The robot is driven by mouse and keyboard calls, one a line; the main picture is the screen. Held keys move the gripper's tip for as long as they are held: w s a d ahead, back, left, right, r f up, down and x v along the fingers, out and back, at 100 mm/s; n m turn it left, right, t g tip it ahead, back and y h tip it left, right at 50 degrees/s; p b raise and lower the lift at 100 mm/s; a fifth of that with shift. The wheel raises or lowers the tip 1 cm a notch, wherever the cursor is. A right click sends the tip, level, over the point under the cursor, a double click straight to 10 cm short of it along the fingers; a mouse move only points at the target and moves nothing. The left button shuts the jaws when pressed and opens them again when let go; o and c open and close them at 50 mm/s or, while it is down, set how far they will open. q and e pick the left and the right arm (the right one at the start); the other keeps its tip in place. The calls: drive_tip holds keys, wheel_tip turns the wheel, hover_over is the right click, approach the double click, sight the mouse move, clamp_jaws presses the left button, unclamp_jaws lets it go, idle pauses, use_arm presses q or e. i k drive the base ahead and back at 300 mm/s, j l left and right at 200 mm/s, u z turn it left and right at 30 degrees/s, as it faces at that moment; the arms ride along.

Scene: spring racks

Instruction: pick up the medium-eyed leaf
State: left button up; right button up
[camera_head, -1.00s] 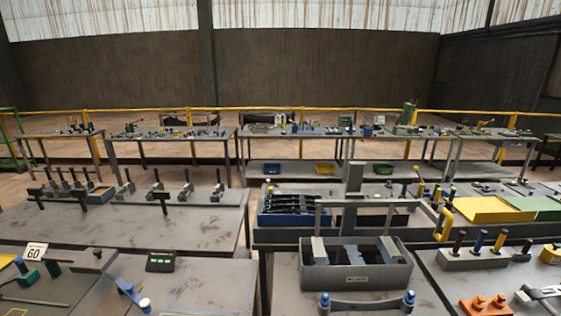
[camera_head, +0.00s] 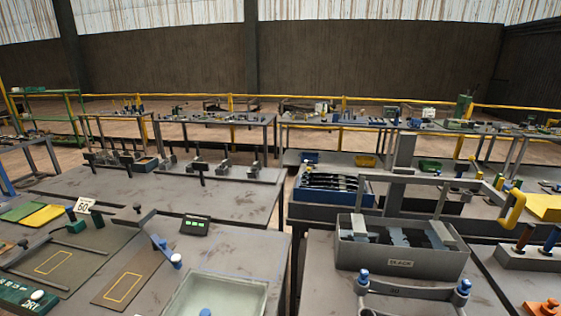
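I cannot tell which piece is the medium-eyed leaf. Several dark leaves lie side by side in a blue crate (camera_head: 311,196) right of centre. A grey crate (camera_head: 399,264) marked BLACK stands nearer and holds grey pieces whose shape is unclear. A grey bar with blue ends (camera_head: 412,291) lies in front of it at the bottom edge. A short blue piece with a pale round end (camera_head: 167,252) lies on the left table. Neither of my grippers shows in this view.
A shallow pale tray (camera_head: 215,298) is at the bottom centre. A gap separates the left and right tables. A yellow handle (camera_head: 513,209) rises at right.

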sight(397, 289)
drive_tip(key=z, duration=1.25)
